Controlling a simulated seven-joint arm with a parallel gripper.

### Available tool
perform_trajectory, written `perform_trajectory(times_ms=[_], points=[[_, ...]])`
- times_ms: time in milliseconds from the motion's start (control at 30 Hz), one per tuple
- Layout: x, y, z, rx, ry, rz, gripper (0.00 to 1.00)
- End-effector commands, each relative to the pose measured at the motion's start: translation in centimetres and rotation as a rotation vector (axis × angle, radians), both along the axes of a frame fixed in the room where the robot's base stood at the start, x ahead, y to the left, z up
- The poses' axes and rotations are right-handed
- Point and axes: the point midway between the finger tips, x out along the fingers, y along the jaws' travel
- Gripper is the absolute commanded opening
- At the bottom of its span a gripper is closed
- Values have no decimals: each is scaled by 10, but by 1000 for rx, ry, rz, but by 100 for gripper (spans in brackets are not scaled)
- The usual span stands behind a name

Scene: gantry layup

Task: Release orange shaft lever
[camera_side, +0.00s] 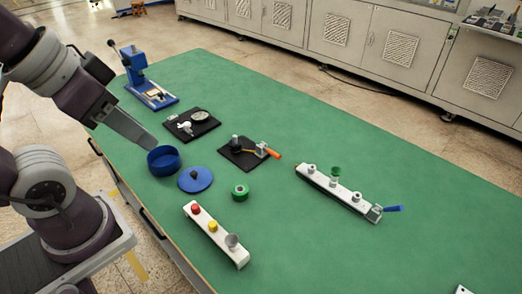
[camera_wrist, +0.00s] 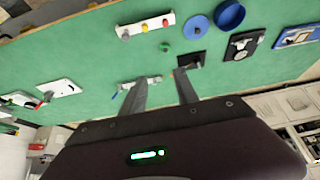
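The orange shaft lever (camera_side: 273,153) sticks out to the right from a clamp on a black plate (camera_side: 236,163) in the middle of the table. A dark cylindrical piece stands on the plate's left part. In the wrist view the black plate (camera_wrist: 194,57) is small, just beyond the right fingertip, and the lever is too small to make out clearly. My gripper (camera_side: 150,143) is above the table's left side, near the blue bowl and well left of the lever. In the wrist view its two fingers (camera_wrist: 161,76) stand apart with nothing held between them.
A white button strip (camera_side: 215,238) is in front; another strip with a blue lever (camera_side: 393,209) is right. A blue press (camera_side: 135,62) stands behind. The right side is mostly clear.

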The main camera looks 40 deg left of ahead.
Motion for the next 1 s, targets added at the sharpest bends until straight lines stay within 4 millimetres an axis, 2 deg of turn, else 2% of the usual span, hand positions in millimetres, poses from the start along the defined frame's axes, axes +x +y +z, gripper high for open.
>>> perform_trajectory(times_ms=[33, 100, 167, 200, 267, 367, 400, 500, 633, 700, 800, 900, 1000], points=[[0, 0, 0, 0, 0, -1, 30], [5, 2, 0, 15, 0, -23, 17], [18, 6, 0, 55, -3, -84, 5], [32, 11, -1, 101, -6, -153, 0], [61, 21, -6, 199, -11, -295, 0], [117, 37, -23, 418, -17, -598, 0], [139, 43, -32, 512, -16, -727, 0], [188, 53, -63, 755, 0, -1068, 0], [239, 56, -115, 1078, 30, -1553, 0], [258, 54, -145, 1240, 44, -1822, 0], [273, 47, -184, 1435, 48, -2167, 0], [279, 40, -214, 1574, 33, -2430, 0], [280, 35, -231, 1656, 12, -2586, 0]])
